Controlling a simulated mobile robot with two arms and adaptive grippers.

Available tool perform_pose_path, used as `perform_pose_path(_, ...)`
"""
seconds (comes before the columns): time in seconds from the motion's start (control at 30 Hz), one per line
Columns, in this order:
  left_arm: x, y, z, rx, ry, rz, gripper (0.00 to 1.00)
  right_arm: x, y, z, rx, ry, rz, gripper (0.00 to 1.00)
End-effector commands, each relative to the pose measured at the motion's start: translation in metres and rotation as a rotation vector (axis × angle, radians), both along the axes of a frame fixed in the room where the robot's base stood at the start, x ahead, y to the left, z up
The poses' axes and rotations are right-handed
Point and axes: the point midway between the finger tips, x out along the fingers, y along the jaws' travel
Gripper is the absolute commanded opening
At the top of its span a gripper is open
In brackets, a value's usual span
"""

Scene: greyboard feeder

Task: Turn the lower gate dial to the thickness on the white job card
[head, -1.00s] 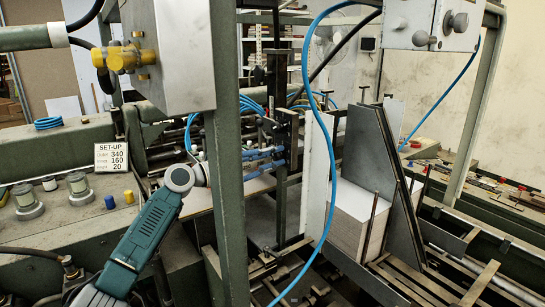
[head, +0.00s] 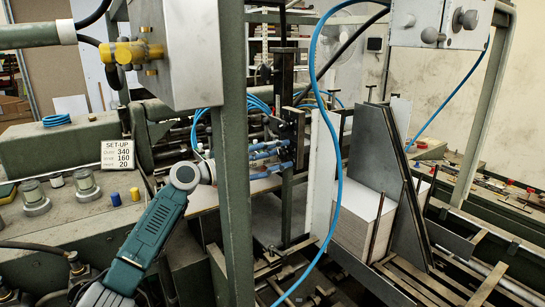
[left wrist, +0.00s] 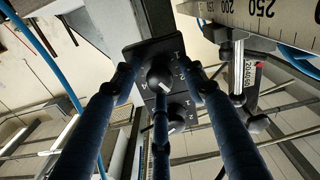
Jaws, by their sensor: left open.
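A black dial plate (left wrist: 143,55) with pale numerals shows in the left wrist view. It carries one round black dial (left wrist: 160,75) and a second dial (left wrist: 176,112) beside it; I cannot tell which is the lower one. My left gripper (left wrist: 162,92) is open, its dark blue fingers spread around the first dial; contact is unclear. In the head view my left gripper (head: 290,155) reaches behind the green post to the dark gate upright (head: 290,125). A white card (head: 117,154) headed SET-UP shows 340, 160 and 20; its row labels are too small to read. My right gripper is out of view.
A green post (head: 235,190) stands in front of my left arm. A blue hose (head: 337,180) hangs across the middle. A greyboard stack (head: 358,230) stands to the right. A steel ruler (left wrist: 270,18) and a black ball knob (left wrist: 257,123) are close by in the wrist view.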

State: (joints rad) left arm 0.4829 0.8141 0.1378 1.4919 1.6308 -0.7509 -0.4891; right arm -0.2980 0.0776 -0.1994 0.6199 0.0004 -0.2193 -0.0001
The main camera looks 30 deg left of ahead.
Motion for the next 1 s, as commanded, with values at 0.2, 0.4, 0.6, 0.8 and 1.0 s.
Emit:
perform_pose_path(0.2, -0.024, 0.01, -0.002, 0.002, 0.003, 0.001, 0.43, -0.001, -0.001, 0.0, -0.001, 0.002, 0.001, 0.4)
perform_pose_path(0.4, -0.063, 0.026, -0.002, 0.001, 0.003, 0.001, 0.43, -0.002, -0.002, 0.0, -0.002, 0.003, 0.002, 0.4)
perform_pose_path(0.6, -0.095, 0.039, -0.001, -0.001, 0.002, 0.001, 0.43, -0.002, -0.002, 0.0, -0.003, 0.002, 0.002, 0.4)
perform_pose_path(0.8, -0.109, 0.045, 0.0, -0.001, 0.0, 0.0, 0.43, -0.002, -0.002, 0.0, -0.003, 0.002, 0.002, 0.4)
perform_pose_path(1.0, -0.111, 0.046, 0.0, 0.0, 0.0, 0.0, 0.43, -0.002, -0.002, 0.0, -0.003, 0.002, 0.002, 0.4)
